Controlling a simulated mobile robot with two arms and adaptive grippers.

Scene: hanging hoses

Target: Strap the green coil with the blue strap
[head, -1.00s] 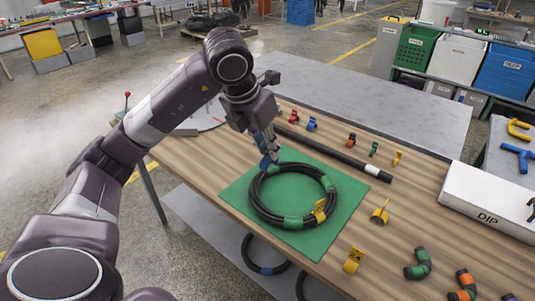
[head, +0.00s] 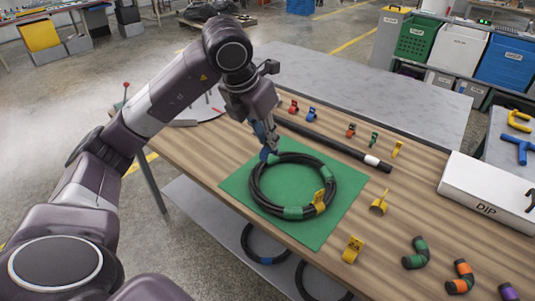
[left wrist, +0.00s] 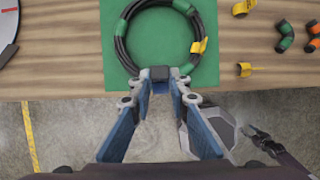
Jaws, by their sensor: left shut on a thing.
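The green coil (head: 322,172) is a ring of black hose with green bands and a yellow tag, lying flat on a green mat (head: 340,222). It also shows at the top of the left wrist view (left wrist: 121,38). My left gripper (head: 268,150) is over the coil's far-left rim, pointing down. In the left wrist view its fingertips (left wrist: 160,75) are shut on a small blue piece (left wrist: 160,87), seemingly the blue strap, at the coil's near edge. I cannot tell whether the strap goes around the hose. My right gripper (left wrist: 262,140) seems to show partly, below the table edge in the left wrist view.
Several small coloured clips and a black rod (head: 330,147) lie behind the mat. A yellow tag (head: 352,249), hose elbows (head: 415,253) and a white DIP box (head: 488,195) are to the right. More hoses (head: 263,248) lie on the lower shelf.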

